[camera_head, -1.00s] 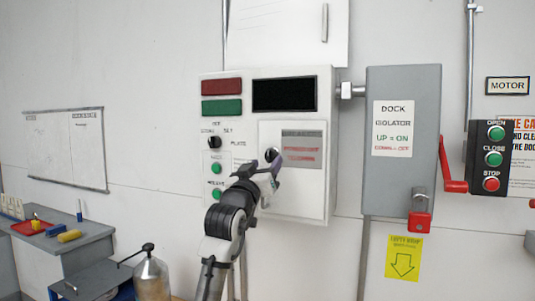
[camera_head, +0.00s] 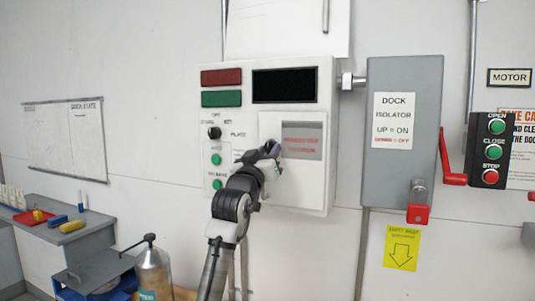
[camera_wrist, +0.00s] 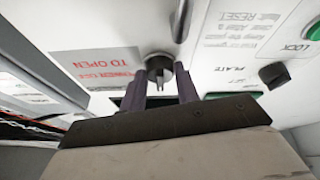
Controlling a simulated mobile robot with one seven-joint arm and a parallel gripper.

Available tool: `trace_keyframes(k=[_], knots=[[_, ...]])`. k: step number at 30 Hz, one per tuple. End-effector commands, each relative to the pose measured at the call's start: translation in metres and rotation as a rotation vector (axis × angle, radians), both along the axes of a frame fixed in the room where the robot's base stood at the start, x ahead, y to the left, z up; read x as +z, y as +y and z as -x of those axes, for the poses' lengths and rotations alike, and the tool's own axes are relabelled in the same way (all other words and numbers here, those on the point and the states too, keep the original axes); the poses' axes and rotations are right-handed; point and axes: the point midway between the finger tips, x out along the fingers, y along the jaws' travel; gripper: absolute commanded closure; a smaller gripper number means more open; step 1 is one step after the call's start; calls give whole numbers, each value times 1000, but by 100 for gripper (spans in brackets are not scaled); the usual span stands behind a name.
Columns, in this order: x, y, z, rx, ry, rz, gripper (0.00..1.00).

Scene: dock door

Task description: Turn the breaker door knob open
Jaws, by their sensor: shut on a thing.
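The breaker door (camera_head: 292,187) is a white square panel with a grey label, low on the right of the white control box. It looks closed. Its dark round knob (camera_wrist: 158,67) shows in the wrist view between my two dark fingers. In the head view the knob is hidden behind my gripper (camera_head: 267,155), which is at the door's upper left. My gripper (camera_wrist: 160,84) is shut on the knob in the wrist view.
A black selector knob (camera_head: 214,133) and green buttons (camera_head: 217,184) are left of the door. A grey isolator box (camera_head: 402,140) with a red handle (camera_head: 451,165) stands to the right. A workbench (camera_head: 75,237) and metal cylinder (camera_head: 153,274) are lower left.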

Motion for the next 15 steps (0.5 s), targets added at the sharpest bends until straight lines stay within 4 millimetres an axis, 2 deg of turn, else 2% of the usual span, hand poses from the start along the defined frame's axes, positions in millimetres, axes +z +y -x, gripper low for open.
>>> trace_keyframes(k=[8,15], knots=[[-1,2,0,0,-29,-69,92],[-1,4,-1,0,-94,-231,92]])
